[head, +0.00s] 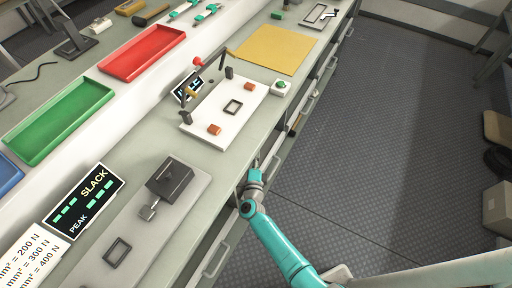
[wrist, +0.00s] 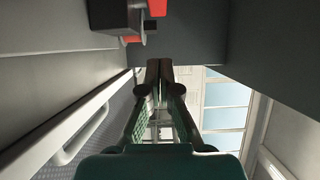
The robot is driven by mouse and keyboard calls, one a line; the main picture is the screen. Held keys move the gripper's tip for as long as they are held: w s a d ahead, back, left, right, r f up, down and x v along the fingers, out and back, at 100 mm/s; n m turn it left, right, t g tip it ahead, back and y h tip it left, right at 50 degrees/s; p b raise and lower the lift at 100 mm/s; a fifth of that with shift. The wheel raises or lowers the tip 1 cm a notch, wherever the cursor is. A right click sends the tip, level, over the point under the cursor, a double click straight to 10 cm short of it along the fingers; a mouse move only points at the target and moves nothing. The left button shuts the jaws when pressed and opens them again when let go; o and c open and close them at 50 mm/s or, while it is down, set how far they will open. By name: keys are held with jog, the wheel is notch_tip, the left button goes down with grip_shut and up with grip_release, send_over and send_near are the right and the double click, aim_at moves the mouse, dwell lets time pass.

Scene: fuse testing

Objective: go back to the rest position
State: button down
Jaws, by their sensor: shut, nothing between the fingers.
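My gripper (head: 257,164) is at the end of my teal arm, beside the front edge of the workbench (head: 225,172), near the drawer fronts. In the wrist view my gripper (wrist: 160,72) shows its two dark fingertips together, with nothing between them. The fingers point away from the camera, with dark grey surfaces close on both sides. In the head view the fingertips are small and partly lost against the bench front.
A white test board (head: 215,132) with orange blocks lies on the bench behind my gripper. A grey plate (head: 180,215) carries a dark block (head: 172,180). Red (head: 143,55) and green (head: 58,122) trays stand further back. Drawer handles (head: 216,262) stick out.

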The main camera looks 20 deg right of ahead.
jog(key=shift+v, duration=2.15)
jog(key=shift+s, duration=0.1)
jog(key=s+d+r+n+t+y, duration=0.1)
jog(key=s+r+n+y, duration=0.4)
jog(key=s, duration=0.8)
jog(key=s+r+n+t+y, duration=0.1)
jog(key=s+r+n, duration=0.1)
jog(key=s+n, duration=0.8)
jog(key=s+a+r+n+g+y, duration=0.2)
jog(key=s+r+n, duration=0.6)
jog(key=s+r, duration=0.9)
jog(key=s+g, duration=0.1)
jog(key=s, duration=0.2)
